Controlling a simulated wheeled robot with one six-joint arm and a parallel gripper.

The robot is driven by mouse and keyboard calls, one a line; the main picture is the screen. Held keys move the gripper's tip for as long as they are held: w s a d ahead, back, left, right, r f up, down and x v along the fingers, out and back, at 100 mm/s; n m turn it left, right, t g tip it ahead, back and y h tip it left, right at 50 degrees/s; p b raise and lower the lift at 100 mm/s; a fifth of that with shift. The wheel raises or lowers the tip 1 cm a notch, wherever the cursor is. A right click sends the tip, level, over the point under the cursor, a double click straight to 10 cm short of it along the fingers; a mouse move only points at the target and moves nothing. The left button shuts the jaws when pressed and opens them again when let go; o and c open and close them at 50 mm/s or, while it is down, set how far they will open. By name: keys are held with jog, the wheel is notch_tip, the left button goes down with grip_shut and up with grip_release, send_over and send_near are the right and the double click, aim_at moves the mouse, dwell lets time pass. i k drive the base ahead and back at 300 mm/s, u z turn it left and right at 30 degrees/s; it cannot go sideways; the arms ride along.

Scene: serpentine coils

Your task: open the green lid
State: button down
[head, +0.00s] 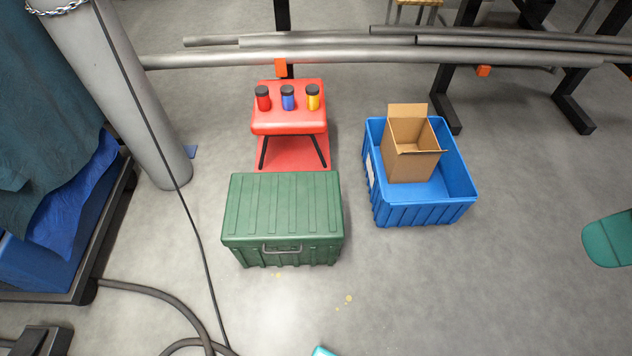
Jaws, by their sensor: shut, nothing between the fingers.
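The green lid (283,205) is the ribbed top of a green chest (310,254) standing on the floor near the middle of the head view. The lid lies flat and closed on the chest. A grey handle (282,249) shows at the middle of the front side, just below the lid's front edge. The inside of the chest is hidden. I cannot make out my gripper in this view, and nothing touches the lid.
A red stool (290,122) with red, blue and yellow jars stands behind the chest. A blue crate (430,213) holding an open cardboard box (405,166) is at right. Hoses (160,294) and a grey column (120,90) are at left. Floor in front is mostly clear.

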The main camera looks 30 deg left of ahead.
aim_at(302, 208)
jog(key=z, duration=0.4)
jog(key=k, duration=0.9)
jog(key=u, duration=1.35)
